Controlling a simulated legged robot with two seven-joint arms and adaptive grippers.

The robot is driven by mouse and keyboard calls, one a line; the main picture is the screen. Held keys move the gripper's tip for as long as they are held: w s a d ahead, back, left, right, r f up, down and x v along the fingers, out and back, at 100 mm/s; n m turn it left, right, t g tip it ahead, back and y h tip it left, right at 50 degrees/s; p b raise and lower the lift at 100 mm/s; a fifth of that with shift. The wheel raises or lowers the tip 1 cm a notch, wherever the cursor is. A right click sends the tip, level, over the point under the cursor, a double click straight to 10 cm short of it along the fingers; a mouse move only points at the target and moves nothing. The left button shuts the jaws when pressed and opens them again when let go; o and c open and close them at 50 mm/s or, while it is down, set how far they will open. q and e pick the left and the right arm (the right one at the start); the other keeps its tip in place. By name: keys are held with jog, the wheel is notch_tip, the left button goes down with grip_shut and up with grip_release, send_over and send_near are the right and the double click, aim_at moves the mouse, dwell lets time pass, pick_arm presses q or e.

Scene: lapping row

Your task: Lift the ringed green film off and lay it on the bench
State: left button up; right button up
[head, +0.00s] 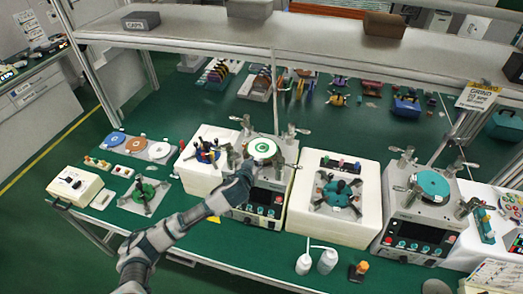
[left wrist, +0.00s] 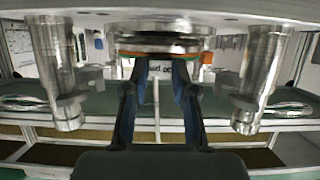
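The ringed green film (head: 263,148) shows in the head view as a white disc with a green ring and centre, on top of the left lapping machine (head: 262,199). My left gripper (head: 246,168) reaches in at the disc's near left side. In the left wrist view, the two dark fingers (left wrist: 158,72) stand apart below a round platen (left wrist: 160,32) edged with orange and a little green. Nothing is visibly clamped between them. Whether the fingertips touch the film or platen cannot be told. My right gripper is not in view.
Metal posts (left wrist: 55,75) flank the platen in the left wrist view. A second machine with a teal disc (head: 432,184) stands right. Coloured discs (head: 136,144) lie left. Green bench is bare at the front (head: 215,241).

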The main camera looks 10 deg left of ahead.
pick_arm(q)
grip_shut()
